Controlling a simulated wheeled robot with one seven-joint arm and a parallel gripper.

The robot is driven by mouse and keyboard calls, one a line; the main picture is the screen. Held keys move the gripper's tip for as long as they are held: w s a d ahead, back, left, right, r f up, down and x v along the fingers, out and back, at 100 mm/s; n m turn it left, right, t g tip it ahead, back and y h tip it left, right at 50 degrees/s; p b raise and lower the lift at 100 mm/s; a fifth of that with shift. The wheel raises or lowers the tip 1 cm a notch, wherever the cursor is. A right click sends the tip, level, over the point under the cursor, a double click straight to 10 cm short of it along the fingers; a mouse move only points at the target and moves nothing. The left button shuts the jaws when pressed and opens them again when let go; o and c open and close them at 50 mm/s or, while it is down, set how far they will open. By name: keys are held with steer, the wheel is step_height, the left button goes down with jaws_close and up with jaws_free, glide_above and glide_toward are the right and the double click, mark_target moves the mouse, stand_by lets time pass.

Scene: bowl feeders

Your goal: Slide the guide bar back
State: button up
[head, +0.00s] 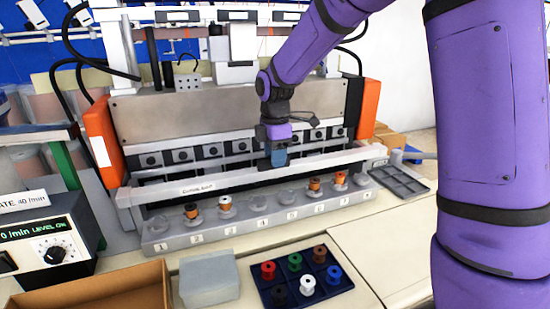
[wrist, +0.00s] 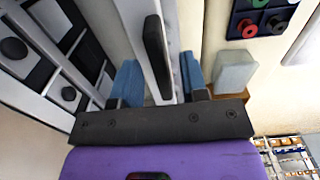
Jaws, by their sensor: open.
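The guide bar (head: 225,180) is a long pale bar with a small label, running across the front of the machine, behind the numbered spool block. My gripper (head: 279,158) is over the bar, near its middle, pointing down. In the wrist view, the blue fingers of my gripper (wrist: 160,80) are apart. The pale guide bar (wrist: 174,55), with a black grip (wrist: 156,48) on its face, runs between them. A gap shows on the left between finger and bar; the right finger is close to the bar, and I cannot tell whether it touches.
A numbered block (head: 240,222) with several spools stands in front of the bar. A dark tray (head: 333,290) of coloured spools, a grey box (head: 208,279) and a cardboard box (head: 100,290) lie nearer. Orange end posts (head: 103,140) flank the machine. An empty dark tray (head: 398,181) lies right.

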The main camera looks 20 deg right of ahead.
steer(key=shift+f, duration=0.45)
jaws_close()
steer(key=shift+w, duration=0.1)
steer(key=w, duration=0.9)
steer(key=shift+w+r, duration=0.1)
